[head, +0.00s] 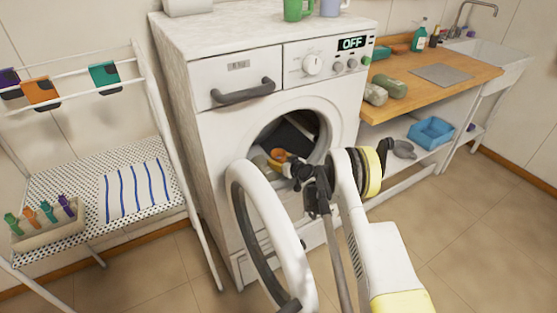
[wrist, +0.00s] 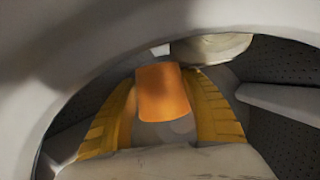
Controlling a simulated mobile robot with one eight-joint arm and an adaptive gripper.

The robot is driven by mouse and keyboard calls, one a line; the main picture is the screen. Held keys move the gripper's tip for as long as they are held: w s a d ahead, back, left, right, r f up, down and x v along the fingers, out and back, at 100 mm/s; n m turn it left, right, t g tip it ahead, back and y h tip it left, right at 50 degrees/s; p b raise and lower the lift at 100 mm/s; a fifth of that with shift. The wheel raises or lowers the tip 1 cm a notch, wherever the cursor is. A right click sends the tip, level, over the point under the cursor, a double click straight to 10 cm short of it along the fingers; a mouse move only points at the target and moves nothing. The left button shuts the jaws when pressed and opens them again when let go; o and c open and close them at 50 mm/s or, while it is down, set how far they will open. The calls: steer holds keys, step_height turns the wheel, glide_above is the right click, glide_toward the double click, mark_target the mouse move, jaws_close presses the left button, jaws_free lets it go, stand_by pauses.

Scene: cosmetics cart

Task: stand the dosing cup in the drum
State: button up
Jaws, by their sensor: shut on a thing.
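The orange dosing cup (wrist: 163,92) is between the two yellow fingers of my gripper (wrist: 161,78) in the wrist view. The fingers are shut on its sides. In the head view the cup (head: 279,154) shows as a small orange shape at the washing machine's round opening, with my gripper (head: 277,162) around it. The drum (head: 297,133) is dark inside; its perforated wall (wrist: 284,140) shows in the wrist view. The cup appears to be at or just inside the opening. I cannot tell whether its base touches anything.
The washer door (head: 238,190) hangs open beside my arm. The opening's rim (wrist: 60,75) arches close overhead in the wrist view. A pale rounded thing (wrist: 210,47) is beyond the cup. A drying rack (head: 85,165) stands left; a wooden counter (head: 430,80) is right.

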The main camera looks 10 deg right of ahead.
steer(key=shift+f, duration=0.2)
steer(key=o, duration=1.2)
steer(key=shift+s, duration=0.1)
steer(key=shift+a+f, duration=0.1)
steer(key=shift+r, duration=0.45)
steer(key=p+v, duration=0.1)
steer(key=v, duration=0.3)
steer(key=p+v, duration=0.1)
steer(key=v, duration=0.3)
steer(key=p+v, duration=0.2)
steer(key=v, duration=0.2)
steer(key=shift+r, duration=0.3)
